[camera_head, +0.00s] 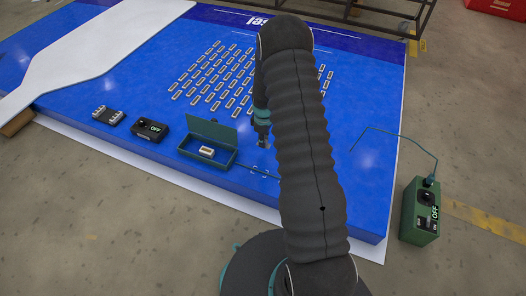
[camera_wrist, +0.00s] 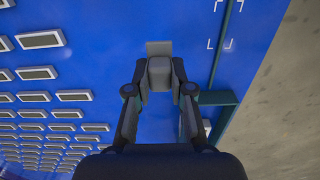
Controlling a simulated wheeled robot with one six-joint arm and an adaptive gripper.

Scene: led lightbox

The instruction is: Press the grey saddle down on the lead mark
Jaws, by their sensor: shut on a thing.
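My gripper (camera_wrist: 159,88) is shut on the grey saddle (camera_wrist: 159,48), a small grey block with a flat plate showing beyond the fingertips in the wrist view. The saddle is over bare blue panel, to the left of the teal lead (camera_wrist: 219,50). The lead mark, white corner brackets (camera_wrist: 211,44), lies around the lead at the upper right of that view. In the head view the mark (camera_head: 262,170) is just below my gripper (camera_head: 263,143), left of my arm. I cannot tell how high the saddle is above the panel.
An open teal box (camera_head: 190,152) holding a small module stands left of my gripper. A black unit reading OFF (camera_head: 150,128) and a grey terminal block (camera_head: 103,115) stand farther left. Rows of LED modules (camera_head: 212,75) cover the blue panel (camera_head: 160,60). A green OFF supply (camera_head: 421,211) stands on the floor.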

